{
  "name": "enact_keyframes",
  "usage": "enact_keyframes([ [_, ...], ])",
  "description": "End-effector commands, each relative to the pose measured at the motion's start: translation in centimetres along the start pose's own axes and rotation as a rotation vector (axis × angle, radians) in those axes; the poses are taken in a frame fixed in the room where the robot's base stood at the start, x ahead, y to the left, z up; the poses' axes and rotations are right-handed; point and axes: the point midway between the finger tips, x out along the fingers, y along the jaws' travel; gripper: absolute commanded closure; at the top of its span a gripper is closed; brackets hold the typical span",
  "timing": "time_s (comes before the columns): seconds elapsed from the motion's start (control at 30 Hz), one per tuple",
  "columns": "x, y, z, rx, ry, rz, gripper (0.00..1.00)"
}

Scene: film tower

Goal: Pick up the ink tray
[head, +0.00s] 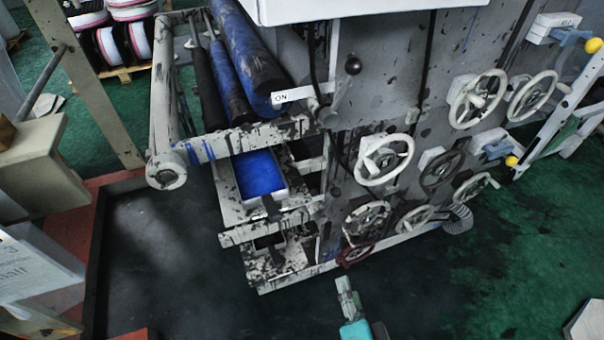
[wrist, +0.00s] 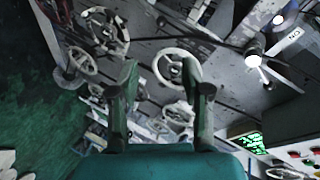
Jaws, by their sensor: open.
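The ink tray (head: 281,190) is a pale box with bright blue ink in it. In the head view it sits in the ink-spattered rack of the machine, below the rollers, with a dark handle-like piece at its front. My gripper (head: 344,285) is at the bottom centre of the head view, in front of the machine, below and to the right of the tray and well apart from it. In the wrist view my gripper (wrist: 158,72) has its two fingers spread with nothing between them, facing the handwheels. I cannot make out the tray in the wrist view.
Several handwheels (head: 384,160) stick out from the machine's front, right of the tray. Blue and black rollers (head: 245,50) lie above it. A dark red handwheel (head: 355,252) is near my gripper. The dark floor (head: 190,270) at lower left is clear.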

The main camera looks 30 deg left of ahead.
Motion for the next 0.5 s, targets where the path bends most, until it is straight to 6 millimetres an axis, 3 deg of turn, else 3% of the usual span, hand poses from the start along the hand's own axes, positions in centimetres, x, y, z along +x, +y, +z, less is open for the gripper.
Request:
enact_keyframes([
  [0.1, 2.5, -4.4, 1.4, 0.095, -0.069, -0.032, 0.52],
  [0.3, 5.1, -11.0, 4.0, 0.246, -0.181, -0.046, 0.52],
  [0.5, 6.0, -14.7, 5.7, 0.332, -0.246, -0.039, 0.52],
])
